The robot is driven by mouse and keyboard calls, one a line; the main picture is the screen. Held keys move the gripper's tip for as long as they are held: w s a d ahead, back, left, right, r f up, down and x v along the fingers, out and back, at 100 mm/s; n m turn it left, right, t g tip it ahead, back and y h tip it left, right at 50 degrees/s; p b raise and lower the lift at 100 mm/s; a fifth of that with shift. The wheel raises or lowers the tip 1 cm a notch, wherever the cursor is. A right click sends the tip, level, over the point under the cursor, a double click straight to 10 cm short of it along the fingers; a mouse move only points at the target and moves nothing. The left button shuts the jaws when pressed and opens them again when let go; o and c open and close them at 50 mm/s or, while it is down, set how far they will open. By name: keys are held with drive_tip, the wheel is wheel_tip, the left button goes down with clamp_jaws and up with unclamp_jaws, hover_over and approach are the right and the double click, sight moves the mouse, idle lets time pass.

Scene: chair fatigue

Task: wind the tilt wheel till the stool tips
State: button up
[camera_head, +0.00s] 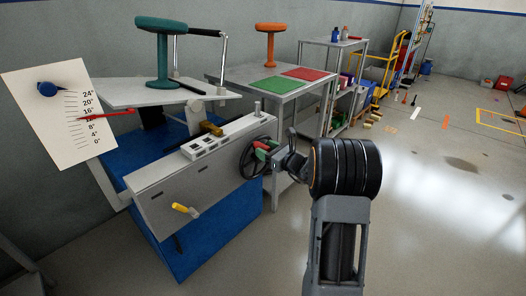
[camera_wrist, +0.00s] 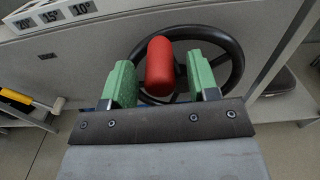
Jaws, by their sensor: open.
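The black tilt wheel (camera_head: 252,160) sits on the right end of the grey machine box and fills the upper middle of the wrist view (camera_wrist: 232,60). Its red knob (camera_wrist: 160,66) stands between the green fingers of my gripper (camera_wrist: 162,84). The gripper is open, with a visible gap on each side of the knob. In the head view, my gripper (camera_head: 268,150) is at the wheel's right side. The teal stool (camera_head: 160,50) stands on the grey tilt plate (camera_head: 130,96). On the white scale board (camera_head: 60,140), the red pointer (camera_head: 120,113) lies near the 12° mark.
A yellow handle (camera_head: 185,209) sticks out from the box front. Angle labels (camera_wrist: 50,17) line the box top. A side table (camera_head: 232,77) holds green and red mats and an orange stool (camera_head: 269,40). The floor to the right is mostly open.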

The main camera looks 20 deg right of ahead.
drive_tip(key=shift+w+a, duration=0.3)
drive_tip(key=shift+w, duration=0.35)
drive_tip(key=shift+c, duration=0.4)
clamp_jaws()
drive_tip(key=shift+a, duration=0.1)
